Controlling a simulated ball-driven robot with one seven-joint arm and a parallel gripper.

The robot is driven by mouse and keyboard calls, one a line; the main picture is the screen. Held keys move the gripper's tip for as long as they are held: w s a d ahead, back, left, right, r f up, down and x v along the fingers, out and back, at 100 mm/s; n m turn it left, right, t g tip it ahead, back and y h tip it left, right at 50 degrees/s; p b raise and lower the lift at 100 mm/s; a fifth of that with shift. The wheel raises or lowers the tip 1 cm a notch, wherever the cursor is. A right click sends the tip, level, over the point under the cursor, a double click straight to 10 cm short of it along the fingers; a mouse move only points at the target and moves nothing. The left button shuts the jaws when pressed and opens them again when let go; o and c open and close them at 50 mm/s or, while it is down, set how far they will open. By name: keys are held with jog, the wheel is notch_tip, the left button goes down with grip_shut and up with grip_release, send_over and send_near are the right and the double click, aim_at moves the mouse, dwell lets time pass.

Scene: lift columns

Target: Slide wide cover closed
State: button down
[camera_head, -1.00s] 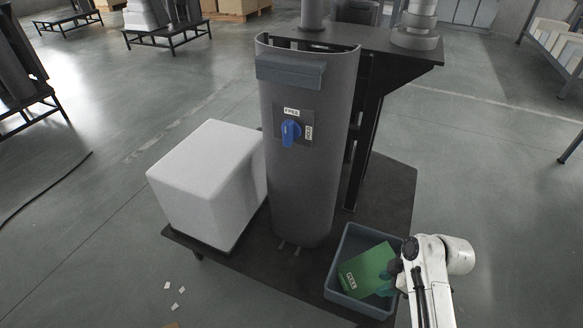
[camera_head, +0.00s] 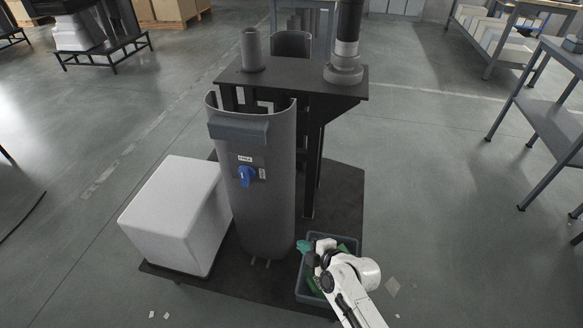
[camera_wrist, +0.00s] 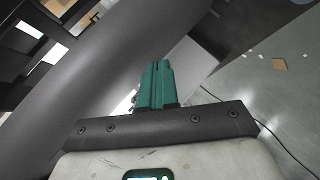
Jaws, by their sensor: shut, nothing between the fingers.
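The wide cover (camera_head: 268,190) is a tall, curved dark grey shell standing upright at the front of the lift column. It has a grey handle bar (camera_head: 238,129) near its top and a blue knob (camera_head: 246,176) below, beside small labels too small to read now. In the head view the frame behind it shows at its right side. My gripper (camera_head: 304,246) is low at the cover's right, above the blue-grey bin. In the wrist view its green fingers (camera_wrist: 156,84) are together and empty, with the cover's curved grey surface (camera_wrist: 130,65) beyond them.
A white block (camera_head: 180,212) stands on the dark base plate left of the cover. The bin (camera_head: 318,298) at the right holds a green item, mostly hidden by my arm. A dark top plate (camera_head: 300,82) carries pipes. Open floor lies around.

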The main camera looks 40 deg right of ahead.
aim_at(287, 180)
jog(key=s+a+r+n+t+h+p, duration=0.25)
jog(key=r+t+h+p, duration=0.3)
jog(key=r+p, duration=0.75)
jog(key=shift+y, duration=0.45)
jog(key=b+x, duration=0.2)
jog(key=x, duration=0.1)
jog(key=r+b+x, duration=0.1)
jog(key=b+x, duration=0.1)
jog(key=x, duration=0.2)
jog(key=d+b+x, duration=0.1)
jog(key=b+x, duration=0.1)
jog(key=x, duration=0.2)
jog(key=shift+w+r, duration=0.1)
jog(key=shift+r, duration=0.3)
jog(key=shift+w+d+r+b, duration=0.25)
jog(key=shift+w+d+b, duration=0.25)
jog(key=shift+d+b, duration=0.4)
